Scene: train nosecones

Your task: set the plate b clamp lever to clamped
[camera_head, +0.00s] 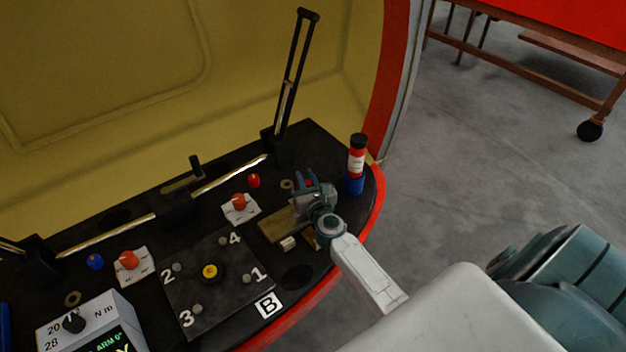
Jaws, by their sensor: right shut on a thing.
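The black plate marked B (239,290) lies on the dark worktop, with a yellow centre knob (210,272) and numbered bolts 1 to 4 around it. A tall black lever (293,75) stands nearly upright at the far end of the worktop. A shorter black handle (183,182) sits on the bright rail behind the plate. I cannot tell which one is the plate b clamp lever. My right gripper (313,187) is right of the plate, over a brass-coloured block, shut on a small part mostly hidden by its fingers. My left gripper is not in view.
Red knobs on white bases (239,206) stand along the back of the plate. A red bottle with a black cap (356,157) stands in a blue holder near the right edge. A grey display box (82,325) is at the lower left.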

